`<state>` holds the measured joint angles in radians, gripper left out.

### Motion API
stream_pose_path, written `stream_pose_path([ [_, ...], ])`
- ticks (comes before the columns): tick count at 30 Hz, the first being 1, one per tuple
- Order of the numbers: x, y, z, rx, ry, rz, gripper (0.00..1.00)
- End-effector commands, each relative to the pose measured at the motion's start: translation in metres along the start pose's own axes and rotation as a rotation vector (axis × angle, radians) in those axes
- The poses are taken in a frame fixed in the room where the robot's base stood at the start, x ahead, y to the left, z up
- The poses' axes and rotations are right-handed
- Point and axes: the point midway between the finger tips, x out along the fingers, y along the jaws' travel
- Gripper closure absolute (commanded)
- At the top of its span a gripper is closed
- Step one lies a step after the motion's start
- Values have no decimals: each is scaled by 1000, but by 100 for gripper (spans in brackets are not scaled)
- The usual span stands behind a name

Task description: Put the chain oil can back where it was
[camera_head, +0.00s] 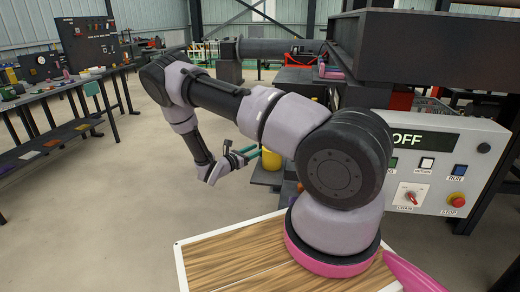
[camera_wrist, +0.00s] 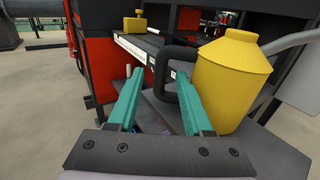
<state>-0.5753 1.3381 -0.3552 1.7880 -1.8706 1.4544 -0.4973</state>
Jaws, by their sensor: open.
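The chain oil can, which I take to be the large yellow can with a black loop handle, stands upright at the right of the wrist view (camera_wrist: 232,82). It also shows in the head view, partly hidden behind my arm (camera_head: 271,159). My gripper (camera_wrist: 158,76) is open, with its two teal fingers apart and empty. The can's handle appears in line with the gap between the fingertips, and the right finger overlaps its lower part. I cannot tell whether they touch. In the head view, my gripper (camera_head: 252,152) is just left of the can.
The can is on a dark grey shelf (camera_wrist: 165,108) beside the machine. A small yellow object (camera_wrist: 136,22) sits farther back. The control panel (camera_head: 432,170) stands at right. Long work benches (camera_head: 60,92) stand at left, with open floor between.

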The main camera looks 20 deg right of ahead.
Motion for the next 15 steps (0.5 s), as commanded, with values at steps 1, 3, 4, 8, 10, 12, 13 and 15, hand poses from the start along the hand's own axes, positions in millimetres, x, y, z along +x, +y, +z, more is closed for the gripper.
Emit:
stream_pose_path([
  [1, -13, 1, 0, 0, 1, 5, 50],
  [3, -29, 1, 0, -1, 1, 5, 50],
  [4, -35, 1, 0, -1, 1, 6, 50],
  [8, -61, 1, 0, 0, 0, 4, 50],
  [10, -72, 1, 0, -1, 0, 4, 50],
  [12, -80, 0, 0, 0, 0, 2, 50],
  [13, -83, 0, 0, 0, 0, 2, 50],
  [15, -88, 0, 0, -1, 0, 2, 50],
])
